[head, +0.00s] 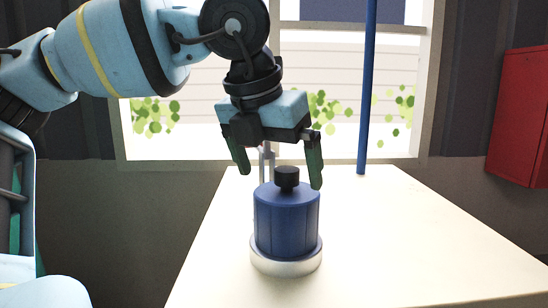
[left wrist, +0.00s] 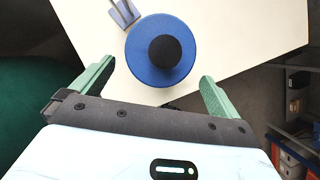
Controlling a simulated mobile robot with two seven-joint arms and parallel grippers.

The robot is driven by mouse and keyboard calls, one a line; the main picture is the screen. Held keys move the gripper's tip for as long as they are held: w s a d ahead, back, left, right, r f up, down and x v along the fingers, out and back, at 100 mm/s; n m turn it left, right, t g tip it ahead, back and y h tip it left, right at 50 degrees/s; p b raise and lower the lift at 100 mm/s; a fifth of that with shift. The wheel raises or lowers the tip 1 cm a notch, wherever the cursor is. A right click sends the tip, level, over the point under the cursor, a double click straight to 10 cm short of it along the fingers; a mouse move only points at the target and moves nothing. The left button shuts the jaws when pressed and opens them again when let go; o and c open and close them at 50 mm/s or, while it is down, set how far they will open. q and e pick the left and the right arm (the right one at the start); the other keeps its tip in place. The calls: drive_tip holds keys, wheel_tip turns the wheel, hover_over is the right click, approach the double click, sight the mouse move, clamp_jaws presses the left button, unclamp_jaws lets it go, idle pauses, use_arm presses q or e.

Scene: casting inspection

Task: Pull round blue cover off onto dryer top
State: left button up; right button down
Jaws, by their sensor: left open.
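The round blue cover (head: 286,222) stands upright on a white round base (head: 286,264) on the pale dryer top (head: 400,235). A black knob (head: 287,178) tops the cover. In the left wrist view the cover (left wrist: 140,62) shows from above, its knob (left wrist: 164,51) in the middle. My left gripper (head: 279,178) points down over the cover, its green fingers open, with the knob low between them in the head view. What is under the cover is hidden. My right gripper is not in view.
A blue pole (head: 367,90) rises at the back of the top. A red box (head: 518,115) hangs on the right wall. The top is clear to the right of the cover.

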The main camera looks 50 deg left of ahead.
sight(281, 187)
use_arm(q)
drive_tip(key=shift+x, duration=3.45)
drive_tip(key=shift+r, duration=0.1)
drive_tip(key=c, duration=0.7)
